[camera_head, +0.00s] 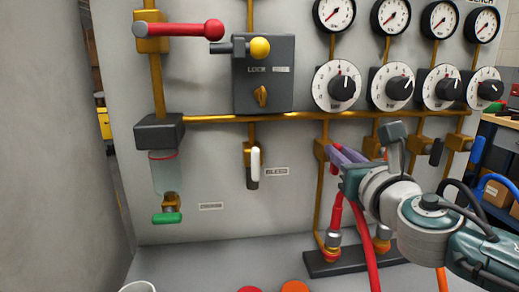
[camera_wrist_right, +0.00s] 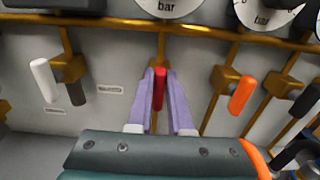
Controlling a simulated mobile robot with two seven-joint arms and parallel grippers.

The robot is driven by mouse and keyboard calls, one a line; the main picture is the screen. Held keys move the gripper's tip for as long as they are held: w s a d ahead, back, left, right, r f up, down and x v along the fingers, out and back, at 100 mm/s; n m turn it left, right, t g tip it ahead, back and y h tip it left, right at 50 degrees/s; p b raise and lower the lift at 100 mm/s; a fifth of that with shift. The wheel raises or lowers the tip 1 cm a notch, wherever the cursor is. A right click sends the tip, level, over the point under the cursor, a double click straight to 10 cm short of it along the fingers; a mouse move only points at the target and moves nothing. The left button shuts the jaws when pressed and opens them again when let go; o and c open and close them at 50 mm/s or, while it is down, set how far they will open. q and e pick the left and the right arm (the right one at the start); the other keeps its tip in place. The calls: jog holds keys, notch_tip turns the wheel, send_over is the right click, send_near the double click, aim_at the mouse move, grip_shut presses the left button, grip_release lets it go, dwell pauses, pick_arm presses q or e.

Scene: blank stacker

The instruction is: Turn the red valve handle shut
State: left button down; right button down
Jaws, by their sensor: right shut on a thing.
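The red valve handle (camera_wrist_right: 159,90) hangs downward from a brass valve under a dial, in the middle of the right wrist view. My right gripper (camera_wrist_right: 159,74) has its two purple fingers on either side of this handle and is shut on it. In the head view my right gripper (camera_head: 340,154) is at the brass valve (camera_head: 321,148) on the panel, and its fingers hide the handle there. My left gripper is not in view.
A white handle (camera_head: 255,161) hangs to the left, and an orange handle (camera_wrist_right: 241,95) is close on the right. A long red lever (camera_head: 185,30) sticks out at upper left. Red hoses (camera_head: 335,214) run below my right gripper. Dials and gauges line the panel above.

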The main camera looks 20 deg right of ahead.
jog(key=shift+m, duration=0.3)
dwell(0.4)
jog(key=shift+s+d+f+m+b, duration=0.1)
jog(key=shift+d+f+m+b, duration=0.5)
jog(key=shift+m, duration=2.25)
jog(key=shift+s+f+m+b, duration=0.1)
jog(key=shift+m+b, duration=1)
jog(key=shift+m, duration=1.8)
jog(key=shift+d+f+m+b, duration=0.3)
jog(key=shift+m+b, duration=0.55)
jog(key=shift+m, duration=2)
jog(key=c, duration=0.8)
grip_release()
jog(key=shift+c, duration=0.2)
